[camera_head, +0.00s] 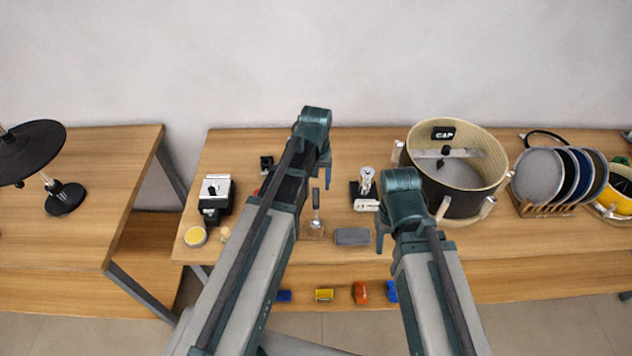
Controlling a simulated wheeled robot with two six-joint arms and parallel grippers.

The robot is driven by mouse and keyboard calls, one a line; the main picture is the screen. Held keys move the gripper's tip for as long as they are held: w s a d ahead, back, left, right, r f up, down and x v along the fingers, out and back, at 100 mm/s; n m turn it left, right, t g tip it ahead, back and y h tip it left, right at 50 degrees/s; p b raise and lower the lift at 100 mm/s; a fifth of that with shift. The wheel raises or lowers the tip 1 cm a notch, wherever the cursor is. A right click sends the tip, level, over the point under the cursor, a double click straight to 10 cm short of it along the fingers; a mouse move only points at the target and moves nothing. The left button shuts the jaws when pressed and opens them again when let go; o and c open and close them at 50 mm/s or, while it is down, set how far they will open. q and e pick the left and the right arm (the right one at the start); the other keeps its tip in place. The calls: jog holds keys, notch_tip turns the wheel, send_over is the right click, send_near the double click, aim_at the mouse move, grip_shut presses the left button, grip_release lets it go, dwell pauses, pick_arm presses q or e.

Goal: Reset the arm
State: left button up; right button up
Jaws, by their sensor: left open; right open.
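My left arm comes in from the lower left and reaches over the wooden table (240,160). Its gripper (326,178) hangs below the wrist, mostly hidden by the arm, and is open with nothing seen in it. My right arm comes in from the lower right. Its gripper (380,240) points down over the table's front part, to the right of a grey block (352,237), partly hidden by its wrist, and is open with nothing seen in it. Neither gripper visibly holds anything.
A large drum (428,178) stands right of my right wrist. A rack holds several round mesh pads (538,176). A black-and-white device (215,198) and yellow-topped round item (195,236) lie at left. Small coloured items, including a red one (360,292), sit lower in front.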

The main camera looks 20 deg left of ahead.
pick_arm(q)
jog(key=s+d+f+m+b, duration=0.3)
jog(key=s+d, duration=0.2)
jog(key=s, duration=0.2)
jog(key=s+d+f+m+y+b, duration=0.1)
jog(key=s+d+f+m+b, duration=0.2)
jog(key=s, duration=0.4)
jog(key=shift+s+d+m, duration=0.25)
jog(key=shift+d+m, duration=0.25)
jog(key=shift+d, duration=0.75)
jog(key=shift+a, duration=0.1)
